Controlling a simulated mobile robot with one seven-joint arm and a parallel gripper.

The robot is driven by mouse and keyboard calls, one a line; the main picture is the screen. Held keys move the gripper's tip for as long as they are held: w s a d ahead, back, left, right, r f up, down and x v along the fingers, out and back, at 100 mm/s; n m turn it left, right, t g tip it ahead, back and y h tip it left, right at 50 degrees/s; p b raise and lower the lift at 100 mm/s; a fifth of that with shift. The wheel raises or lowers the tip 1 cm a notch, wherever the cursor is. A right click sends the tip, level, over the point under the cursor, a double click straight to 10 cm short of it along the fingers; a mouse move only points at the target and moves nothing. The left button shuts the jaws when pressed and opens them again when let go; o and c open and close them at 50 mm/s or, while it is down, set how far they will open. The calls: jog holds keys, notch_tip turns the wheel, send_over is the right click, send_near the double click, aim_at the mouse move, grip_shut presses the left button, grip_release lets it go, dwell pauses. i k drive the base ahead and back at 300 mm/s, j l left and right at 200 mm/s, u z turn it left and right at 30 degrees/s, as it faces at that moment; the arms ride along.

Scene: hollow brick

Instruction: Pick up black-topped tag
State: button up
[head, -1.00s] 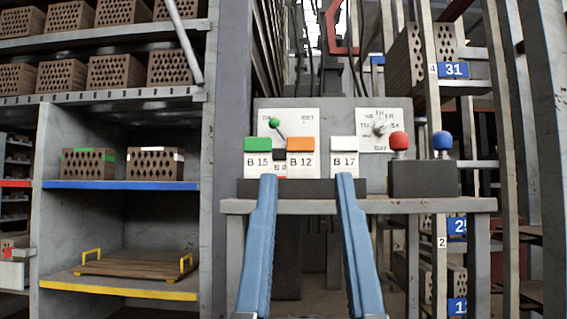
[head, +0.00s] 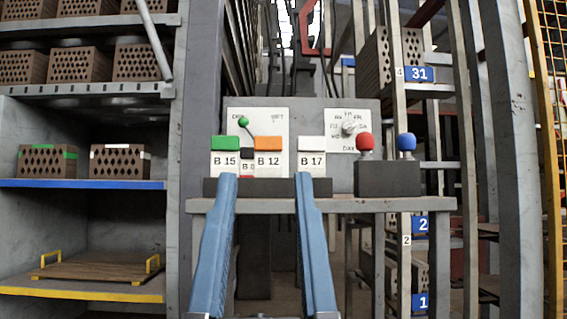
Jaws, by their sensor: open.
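The black-topped tag (head: 247,156) stands in the rack on the small grey table, behind and between the green-topped tag B 15 (head: 225,158) and the orange-topped tag B 12 (head: 268,158). Only its black top and part of its white face show; the rest is hidden by its neighbours. A white-topped tag B 17 (head: 311,158) stands to the right. My gripper (head: 267,178) is open and empty, its two blue fingers reaching forward in front of the tags, the left tip below B 15 and the right tip below B 17.
A dark block (head: 388,180) with a red knob (head: 365,143) and a blue knob (head: 406,143) sits at the table's right. A dial panel (head: 340,115) stands behind. Brick shelves (head: 80,184) are on the left, metal posts on the right.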

aim_at(246, 155)
jog(key=l+u, duration=0.15)
jog(key=l, duration=0.45)
jog(key=k+l+u, duration=0.2)
jog(key=l, duration=0.4)
jog(key=l+u, duration=0.15)
jog(key=l, duration=0.45)
jog(key=i+l+u, duration=0.1)
jog(key=l+u, duration=0.15)
jog(key=i+l+u, duration=0.1)
jog(key=l+u, duration=0.15)
jog(key=l, duration=0.1)
